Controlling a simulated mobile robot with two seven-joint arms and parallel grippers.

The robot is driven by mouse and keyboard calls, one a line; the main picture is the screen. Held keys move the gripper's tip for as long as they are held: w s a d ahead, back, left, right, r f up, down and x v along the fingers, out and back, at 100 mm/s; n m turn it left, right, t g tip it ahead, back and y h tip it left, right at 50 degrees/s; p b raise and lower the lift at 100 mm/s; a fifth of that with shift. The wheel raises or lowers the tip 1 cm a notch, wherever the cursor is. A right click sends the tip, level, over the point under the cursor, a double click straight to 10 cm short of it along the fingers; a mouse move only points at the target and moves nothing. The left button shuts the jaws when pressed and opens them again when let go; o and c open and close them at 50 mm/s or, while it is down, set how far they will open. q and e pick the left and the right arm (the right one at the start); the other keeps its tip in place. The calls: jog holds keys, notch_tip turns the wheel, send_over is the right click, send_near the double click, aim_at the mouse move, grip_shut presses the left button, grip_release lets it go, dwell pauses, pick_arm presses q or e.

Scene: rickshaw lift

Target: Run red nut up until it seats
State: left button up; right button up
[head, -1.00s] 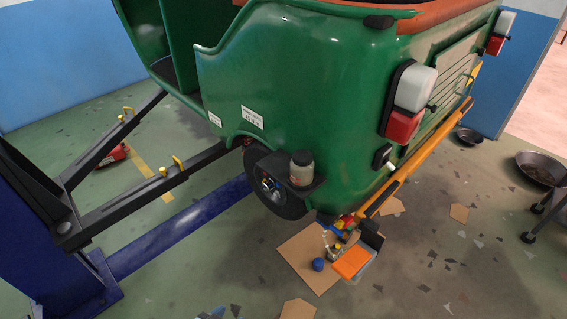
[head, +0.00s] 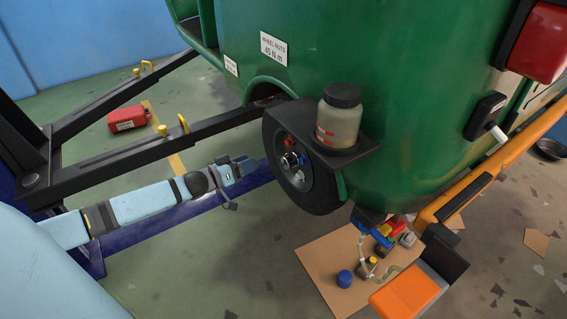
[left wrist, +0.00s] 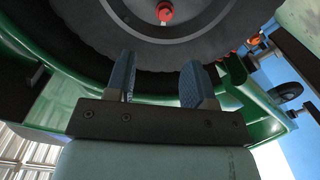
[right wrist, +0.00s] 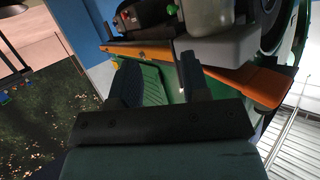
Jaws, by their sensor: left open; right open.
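The red nut (head: 289,141) sits on the hub of the raised wheel (head: 318,186), under the green body; a blue piece shows beside it. In the left wrist view a red nut (left wrist: 165,12) shows at the top edge, on the wheel face beyond my fingers. My left gripper (head: 243,168) is open and empty, left of the wheel and apart from it. It also shows in the left wrist view (left wrist: 158,80), fingers spread below the tyre. My right gripper (right wrist: 160,82) is open with nothing between its fingers, and is outside the head view.
A jar (head: 339,117) stands on a dark shelf (head: 361,155) right beside the wheel. Black lift arms (head: 120,160) reach under the body. A red can (head: 128,118) lies on the floor at left.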

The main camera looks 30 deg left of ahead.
aim_at(286, 142)
pick_arm(q)
jog(key=b+x, duration=0.1)
jog(key=x, duration=0.3)
jog(key=b+x, duration=0.1)
jog(key=x, duration=0.4)
jog(key=a+b+x, duration=0.1)
jog(key=x, duration=0.3)
jog(key=shift+w+r, duration=0.2)
jog(key=shift+w, duration=0.25)
jog(key=shift+w+d+b, duration=0.1)
jog(key=shift+w+b, duration=0.2)
jog(key=shift+w, duration=0.05)
pick_arm(e)
jog(key=w+a+r+t+y, duration=0.1)
jog(key=a+r+t+y, duration=0.1)
jog(key=r, duration=0.3)
jog(key=shift+w+a+r+t, duration=0.3)
jog(key=shift+a+t, duration=0.2)
jog(key=shift+t, duration=0.1)
pick_arm(q)
grip_shut()
pick_arm(e)
jog(key=shift+d+f, duration=0.1)
